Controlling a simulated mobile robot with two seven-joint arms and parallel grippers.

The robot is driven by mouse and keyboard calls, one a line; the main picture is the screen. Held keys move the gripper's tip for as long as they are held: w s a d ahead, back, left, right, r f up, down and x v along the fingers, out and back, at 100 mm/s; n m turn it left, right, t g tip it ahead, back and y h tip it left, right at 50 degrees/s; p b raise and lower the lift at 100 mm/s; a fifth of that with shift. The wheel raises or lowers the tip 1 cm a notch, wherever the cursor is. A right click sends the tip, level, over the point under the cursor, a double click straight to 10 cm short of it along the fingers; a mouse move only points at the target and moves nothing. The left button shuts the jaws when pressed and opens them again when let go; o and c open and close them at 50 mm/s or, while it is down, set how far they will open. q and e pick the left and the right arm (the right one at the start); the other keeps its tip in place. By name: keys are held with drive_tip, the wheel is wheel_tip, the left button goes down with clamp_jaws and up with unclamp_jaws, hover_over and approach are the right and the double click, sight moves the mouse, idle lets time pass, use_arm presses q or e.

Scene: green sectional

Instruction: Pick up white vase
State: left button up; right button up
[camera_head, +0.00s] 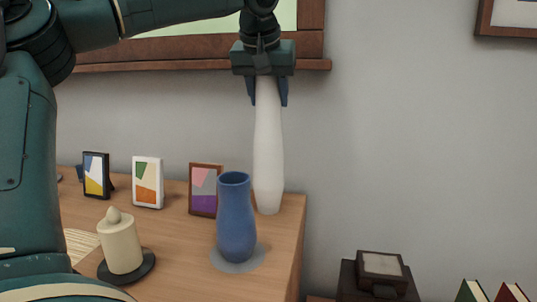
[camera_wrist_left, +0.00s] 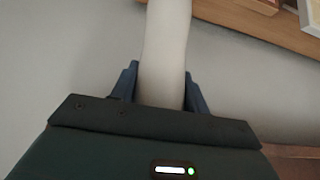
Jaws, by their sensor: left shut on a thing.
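The white vase (camera_head: 268,150) is tall and slim and hangs upright below my left gripper (camera_head: 268,98) in the head view. The gripper points down, and its blue fingers are shut on the vase's neck from both sides. The vase's lower end is near the back right corner of the wooden cabinet top; I cannot tell whether it touches the surface. In the left wrist view the vase (camera_wrist_left: 166,50) runs up between the fingers of the left gripper (camera_wrist_left: 163,88). My right gripper is not in view.
A blue vase (camera_head: 236,220) stands just in front on a grey round mat. A cream candle (camera_head: 121,242) on a dark dish and several picture frames (camera_head: 148,182) stand to the left. The cabinet's right edge is close. A window sill (camera_head: 180,66) is behind the gripper.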

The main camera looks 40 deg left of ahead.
use_arm(q)
clamp_jaws()
drive_tip(key=shift+r, duration=0.15)
drive_tip(key=shift+r, duration=0.1)
